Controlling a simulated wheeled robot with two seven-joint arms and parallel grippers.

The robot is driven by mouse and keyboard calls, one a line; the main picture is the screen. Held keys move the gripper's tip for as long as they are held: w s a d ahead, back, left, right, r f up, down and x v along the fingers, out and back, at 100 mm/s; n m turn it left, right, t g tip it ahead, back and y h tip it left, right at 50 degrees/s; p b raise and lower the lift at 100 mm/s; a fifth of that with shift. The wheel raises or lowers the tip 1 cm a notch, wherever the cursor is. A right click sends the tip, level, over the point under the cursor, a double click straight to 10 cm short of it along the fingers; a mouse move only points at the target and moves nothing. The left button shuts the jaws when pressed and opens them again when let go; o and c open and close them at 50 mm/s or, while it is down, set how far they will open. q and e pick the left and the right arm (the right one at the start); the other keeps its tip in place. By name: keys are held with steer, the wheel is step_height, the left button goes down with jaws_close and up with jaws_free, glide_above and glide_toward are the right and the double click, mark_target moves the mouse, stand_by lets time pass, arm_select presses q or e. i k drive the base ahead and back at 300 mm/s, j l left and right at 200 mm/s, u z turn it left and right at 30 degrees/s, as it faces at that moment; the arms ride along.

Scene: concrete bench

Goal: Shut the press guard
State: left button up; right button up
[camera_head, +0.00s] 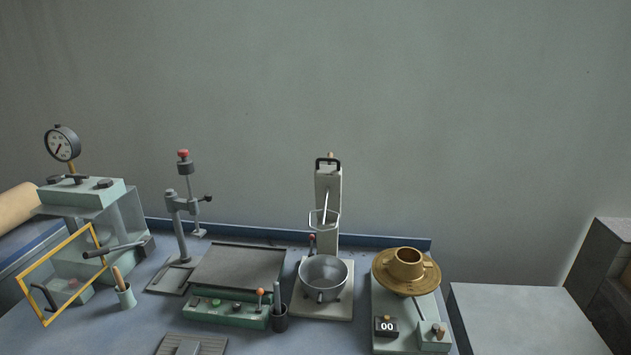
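The press (82,192) stands at the left end of the bench, a pale green machine with a round dial gauge (62,144) on top. Its guard (58,238) is a clear panel in a yellow frame at the front left of the press. The guard stands tilted out at an angle from the press body, so it looks open. A black handle (45,298) sits near the guard's left edge. A dark lever (112,249) reaches across beside the guard's right edge. Neither of my grippers is in view.
Further right are a stand with a red knob (183,155), a green control box (228,309), a metal bowl (325,275) and a brass piece (406,268). A tan cylinder (17,202) lies at the far left.

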mark_target(54, 309)
steer(key=u, duration=1.5)
